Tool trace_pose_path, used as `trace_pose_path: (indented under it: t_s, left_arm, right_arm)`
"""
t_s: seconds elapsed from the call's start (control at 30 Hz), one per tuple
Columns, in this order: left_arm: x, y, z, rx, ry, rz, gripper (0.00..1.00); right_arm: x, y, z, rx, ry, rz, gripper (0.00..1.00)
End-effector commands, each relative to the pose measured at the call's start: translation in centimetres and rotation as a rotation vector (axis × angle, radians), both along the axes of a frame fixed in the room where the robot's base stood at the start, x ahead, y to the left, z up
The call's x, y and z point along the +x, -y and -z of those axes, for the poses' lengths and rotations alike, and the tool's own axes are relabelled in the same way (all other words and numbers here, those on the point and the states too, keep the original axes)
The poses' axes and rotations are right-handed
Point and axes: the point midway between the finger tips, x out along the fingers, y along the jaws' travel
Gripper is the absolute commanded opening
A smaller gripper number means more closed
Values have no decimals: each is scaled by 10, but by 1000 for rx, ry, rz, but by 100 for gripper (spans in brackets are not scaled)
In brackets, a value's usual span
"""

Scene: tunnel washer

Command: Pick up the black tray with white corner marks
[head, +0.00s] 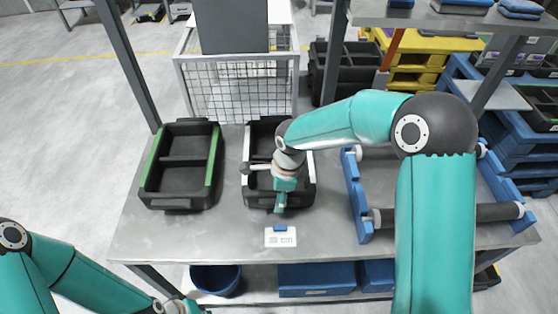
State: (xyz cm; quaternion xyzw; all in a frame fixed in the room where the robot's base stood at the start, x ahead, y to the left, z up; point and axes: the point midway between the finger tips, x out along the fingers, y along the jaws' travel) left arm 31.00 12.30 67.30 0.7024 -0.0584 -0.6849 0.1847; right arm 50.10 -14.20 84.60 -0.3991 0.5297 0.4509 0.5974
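The black tray with white edge marks (308,172) lies on the metal table, right of a similar black tray with green side strips (180,188). My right arm crosses over it and hides its middle and part of its far side. My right gripper (281,207) points down at the tray's near wall. The fingers look small and narrow here, so whether they are apart or touch the wall cannot be made out. My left gripper (185,306) shows only in part at the bottom edge, below the table's front edge, away from both trays; its fingertips are not clear.
A blue rack with dark rollers (358,200) stands on the table's right, partly behind my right arm. A white label card (280,237) lies at the front edge. A wire mesh cart (240,95) stands behind. Blue bins (316,279) sit on the lower shelf.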

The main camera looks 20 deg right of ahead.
Motion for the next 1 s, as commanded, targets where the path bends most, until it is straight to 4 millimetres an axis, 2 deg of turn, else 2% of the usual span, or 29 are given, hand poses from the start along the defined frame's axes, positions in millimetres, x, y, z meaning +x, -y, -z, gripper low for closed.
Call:
trace_pose_path:
  t_s: [0.03,0.2,0.27,0.57,0.73,0.87,1.0]
  left_arm:
    - [0,0,0,0,0,0,0]
    - [0,0,0,0,0,0,0]
    - [0,0,0,0,0,0,0]
    - [0,0,0,0,0,0,0]
    - [0,0,1,0,0,0,0]
    - [0,0,3,0,0,0,0]
    - [0,0,5,0,0,0,0]
  right_arm:
    - [0,0,0,0,0,0,37]
    - [0,0,0,0,0,0,8]
    - [0,0,0,0,0,0,0]
    - [1,0,-2,0,2,0,0]
    - [1,0,-10,0,3,0,0]
    - [2,0,-24,0,6,0,0]
    - [2,0,-51,1,8,1,0]
